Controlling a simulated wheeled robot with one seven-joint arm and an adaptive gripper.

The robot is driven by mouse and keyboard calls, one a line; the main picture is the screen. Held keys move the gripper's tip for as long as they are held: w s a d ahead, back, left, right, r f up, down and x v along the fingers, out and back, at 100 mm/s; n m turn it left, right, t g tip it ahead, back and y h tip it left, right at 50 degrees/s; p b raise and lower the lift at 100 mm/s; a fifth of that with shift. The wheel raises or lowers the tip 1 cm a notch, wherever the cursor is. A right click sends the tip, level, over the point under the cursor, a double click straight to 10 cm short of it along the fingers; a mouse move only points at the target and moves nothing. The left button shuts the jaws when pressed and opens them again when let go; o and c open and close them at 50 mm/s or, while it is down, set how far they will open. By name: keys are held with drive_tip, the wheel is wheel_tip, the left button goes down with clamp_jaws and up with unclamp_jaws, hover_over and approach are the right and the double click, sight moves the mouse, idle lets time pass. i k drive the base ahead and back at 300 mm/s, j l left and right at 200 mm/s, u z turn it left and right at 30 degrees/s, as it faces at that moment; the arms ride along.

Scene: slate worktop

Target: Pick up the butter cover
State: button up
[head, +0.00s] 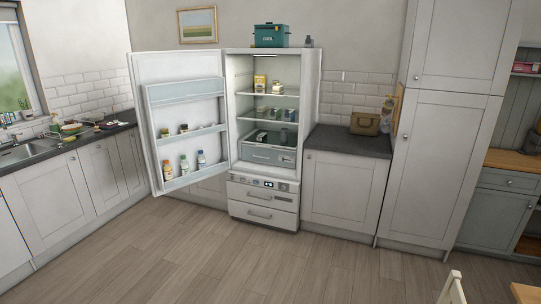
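I cannot make out a butter cover for certain; the small items are too far away to tell apart. The open fridge (237,119) holds a yellow carton (260,83) on its upper shelf and several small dark and pale items lower down. The slate worktop on the left (120,125) carries several small dishes and foods near the sink (22,154). My gripper is not in view.
The fridge door (163,72) stands wide open to the left, with bottles in its racks. A tan box-like item (365,124) stands on the right worktop (348,145). The wooden floor (190,260) ahead is clear. A chair back (453,289) shows at the lower right.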

sight(278, 89)
drive_tip(key=i+u, duration=0.2)
drive_tip(key=i, duration=2.05)
drive_tip(key=i+z, duration=0.1)
drive_tip(key=i, duration=0.65)
drive_tip(key=i+j, duration=0.1)
drive_tip(key=i, duration=0.6)
drive_tip(key=i+j+z, duration=0.15)
drive_tip(key=i, duration=0.6)
